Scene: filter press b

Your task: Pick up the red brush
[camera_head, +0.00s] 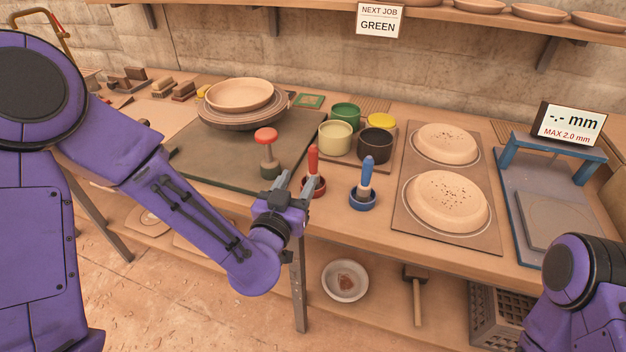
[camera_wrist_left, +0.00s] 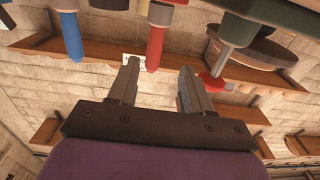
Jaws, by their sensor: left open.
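The red brush (camera_head: 313,161) stands upright with its base in a small red dish (camera_head: 316,190) near the table's front edge. In the left wrist view, which looks upside down, its red handle (camera_wrist_left: 155,45) lines up with the gap between my fingers. My left gripper (camera_head: 296,183) is open and empty, just left of and in front of the brush, apart from it as far as I can tell. Its two fingers (camera_wrist_left: 158,78) point towards the brush in the left wrist view. My right gripper is out of view; only part of that arm shows at the lower right.
A blue brush (camera_head: 366,172) stands in a blue dish to the right. A red-topped stamp (camera_head: 267,150) stands left, on a dark board (camera_head: 205,165). Behind are glaze pots (camera_head: 335,136). Plates on a board (camera_head: 407,217) and a blue-framed gauge (camera_head: 509,160) lie farther right.

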